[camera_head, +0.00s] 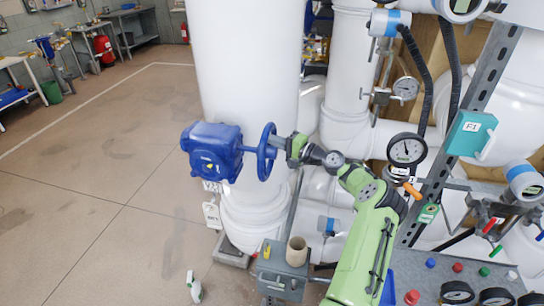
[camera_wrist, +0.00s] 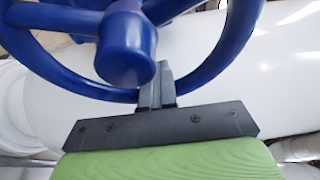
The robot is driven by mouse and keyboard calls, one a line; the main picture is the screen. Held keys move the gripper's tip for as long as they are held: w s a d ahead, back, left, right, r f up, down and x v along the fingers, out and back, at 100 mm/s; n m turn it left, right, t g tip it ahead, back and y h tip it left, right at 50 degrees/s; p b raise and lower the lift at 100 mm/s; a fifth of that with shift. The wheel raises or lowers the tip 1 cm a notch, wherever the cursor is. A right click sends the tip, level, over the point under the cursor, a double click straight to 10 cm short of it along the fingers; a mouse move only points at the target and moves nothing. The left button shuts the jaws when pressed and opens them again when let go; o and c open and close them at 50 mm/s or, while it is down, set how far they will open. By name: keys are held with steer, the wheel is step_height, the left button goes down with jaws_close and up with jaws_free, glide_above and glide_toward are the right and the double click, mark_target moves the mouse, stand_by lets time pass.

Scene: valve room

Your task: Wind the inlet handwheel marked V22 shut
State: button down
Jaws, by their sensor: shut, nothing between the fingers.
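A blue handwheel (camera_head: 267,152) stands edge-on at the right side of a blue valve gearbox (camera_head: 212,152), in front of a large white pipe. A small tag (camera_head: 212,187) with dark lettering sits under the gearbox; I cannot read it clearly. In the wrist view the wheel's blue rim (camera_wrist: 80,80), hub (camera_wrist: 126,48) and spokes fill the top. My gripper (camera_head: 285,143) is at the wheel's right side. In the wrist view its shut, empty fingers (camera_wrist: 156,88) overlap the lower rim, with their tips beside the hub. I cannot tell whether they touch the wheel.
White pipes with gauges (camera_head: 406,149) and a teal box (camera_head: 471,134) crowd the right. A grey box (camera_head: 282,272) with a beige cup (camera_head: 297,251) stands below my arm. A spray bottle (camera_head: 193,287) stands on the floor. The floor at left is open.

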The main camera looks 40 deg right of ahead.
steer(key=shift+f, duration=0.1)
steer(key=shift+w+d+f+b, duration=0.1)
steer(key=shift+w+f+b, duration=0.05)
steer(key=shift+f+b, duration=0.7)
steer(key=shift+f, duration=0.15)
steer(key=shift+f+b, duration=0.55)
steer(key=shift+f, duration=0.25)
